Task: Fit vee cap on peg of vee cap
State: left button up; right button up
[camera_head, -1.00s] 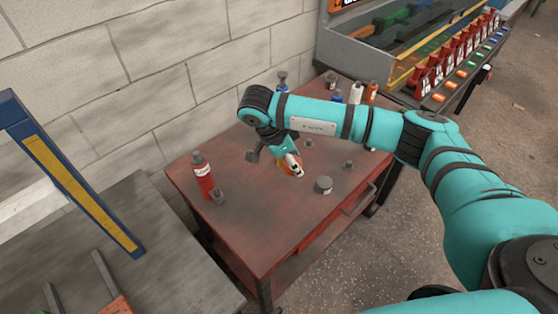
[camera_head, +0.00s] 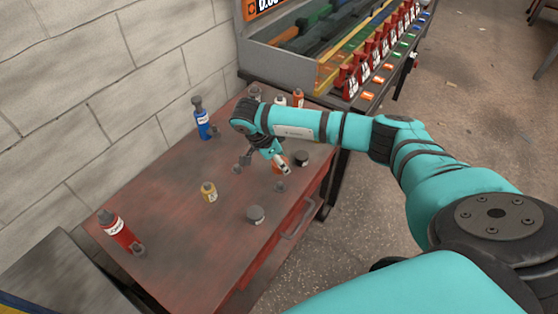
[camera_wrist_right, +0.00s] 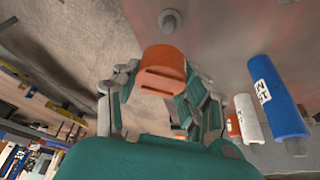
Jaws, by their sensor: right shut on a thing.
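My right gripper (camera_head: 283,168) is shut on an orange part and holds it above the red table (camera_head: 180,235). In the right wrist view the orange part (camera_wrist_right: 162,72) is a short round cap with dark slots, between the gripper's fingers (camera_wrist_right: 160,100). I cannot tell its full shape. A grey peg (camera_wrist_right: 171,20) shows beyond it on the table, apart from it. In the head view a small grey peg (camera_head: 281,187) and a wider grey one (camera_head: 256,215) stand in front of the gripper. I cannot tell which peg is the vee cap's. My left gripper is out of view.
A dark round piece (camera_head: 302,158) is right of the gripper. The table's front-left area is mostly clear.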

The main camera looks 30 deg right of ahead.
jog(key=shift+d+f+b, duration=0.1)
jog(key=shift+f+b, duration=0.15)
jog(key=shift+b, duration=0.05)
jog(key=b, duration=0.4)
send_over(281, 183)
notch_tip(281, 183, down, 5)
jog(key=shift+f, duration=0.2)
jog(key=shift+b, duration=0.3)
dwell(0.5)
dwell(0.8)
jog(key=shift+f+b, duration=1.8)
jog(key=shift+f, duration=0.15)
jog(key=o, duration=1.3)
